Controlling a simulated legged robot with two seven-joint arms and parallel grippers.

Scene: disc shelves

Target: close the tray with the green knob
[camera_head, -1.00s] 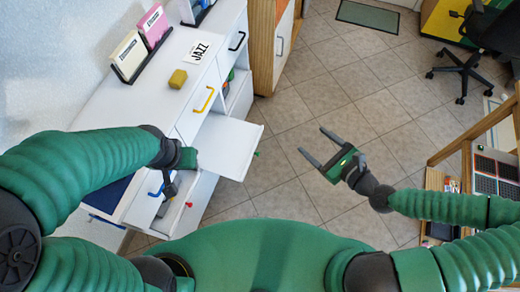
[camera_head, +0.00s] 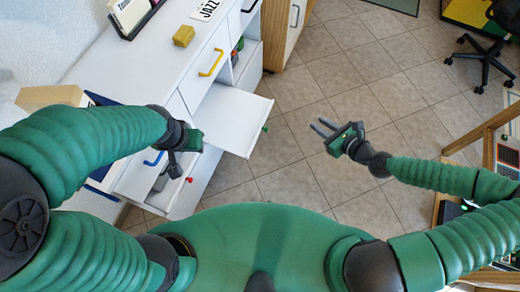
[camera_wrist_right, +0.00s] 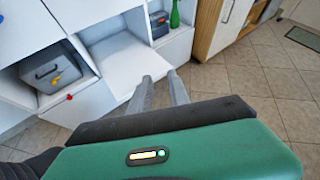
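The white tray (camera_head: 232,112) is pulled out from the white cabinet, and its green knob (camera_head: 265,129) sits on its front edge. In the right wrist view the tray (camera_wrist_right: 118,52) lies ahead of the fingers; I cannot make out the green knob there. My right gripper (camera_head: 317,126) is open and empty, to the right of the tray and apart from it. Its two fingers (camera_wrist_right: 160,76) point toward the cabinet in the wrist view. My left gripper (camera_head: 172,170) hangs by the cabinet's near end, left of the tray; its fingers are unclear.
A red knob (camera_head: 189,180) marks a lower part of the cabinet. A yellow handle (camera_head: 212,63) is on a drawer above the tray. A yellow block (camera_head: 184,36) and a JAZZ sign (camera_head: 206,9) rest on the cabinet top. Tiled floor (camera_head: 310,85) is clear right of the tray.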

